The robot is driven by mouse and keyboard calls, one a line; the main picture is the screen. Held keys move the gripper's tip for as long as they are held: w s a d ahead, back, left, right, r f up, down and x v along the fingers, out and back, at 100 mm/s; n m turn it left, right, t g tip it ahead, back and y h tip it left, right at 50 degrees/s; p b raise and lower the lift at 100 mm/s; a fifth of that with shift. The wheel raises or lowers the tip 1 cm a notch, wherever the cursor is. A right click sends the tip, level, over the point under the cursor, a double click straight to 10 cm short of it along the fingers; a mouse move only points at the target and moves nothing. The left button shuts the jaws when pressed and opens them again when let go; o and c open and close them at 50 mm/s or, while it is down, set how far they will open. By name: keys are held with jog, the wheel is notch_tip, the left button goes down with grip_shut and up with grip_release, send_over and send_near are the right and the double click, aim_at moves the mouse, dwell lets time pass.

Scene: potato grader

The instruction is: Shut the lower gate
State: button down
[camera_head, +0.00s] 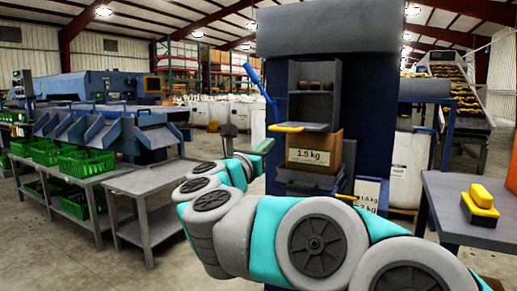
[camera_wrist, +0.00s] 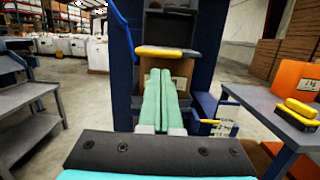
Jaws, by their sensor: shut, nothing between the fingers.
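The tall blue machine (camera_head: 372,110) has an upper flap (camera_head: 310,127) standing out level, with a yellow handle (camera_head: 286,129) that also shows in the wrist view (camera_wrist: 165,51). Below the cardboard box marked 1.5 kg (camera_head: 313,142) is a grey lower gate (camera_head: 308,178), partly hidden by my arm. It seems to jut forward; its exact angle is unclear. A lower yellow handle (camera_head: 345,197) shows at its right, and in the wrist view (camera_wrist: 209,121) right of my fingers. My gripper (camera_head: 264,146) is shut and empty, left of the box in the head view, apart from the lower handle.
A blue lever (camera_head: 258,82) rises at the machine's upper left. A grey table (camera_head: 470,215) on the right holds a yellow and black block (camera_head: 480,203). Grey benches (camera_head: 155,185) with green crates (camera_head: 85,162) stand left. Open floor lies between benches and machine.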

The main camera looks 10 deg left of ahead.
jog(key=p, duration=0.1)
send_near(294, 125)
jog(key=s, duration=0.1)
jog(key=s+a, duration=0.1)
jog(key=shift+s+a+r, duration=0.2)
jog(key=shift+s+r, duration=0.05)
jog(key=shift+s, duration=0.15)
jog(key=shift+x, duration=0.8)
jog(key=shift+w+a+f, duration=0.1)
jog(key=x, duration=0.4)
jog(key=f+x, duration=0.1)
jog(key=x, duration=0.2)
jog(key=f+b+x, duration=0.1)
jog(key=x, duration=0.3)
jog(key=shift+w+d, duration=0.3)
jog(key=shift+w, duration=0.15)
jog(key=shift+r, duration=0.15)
jog(key=shift+d+r, duration=0.1)
jog(key=shift+r, duration=0.1)
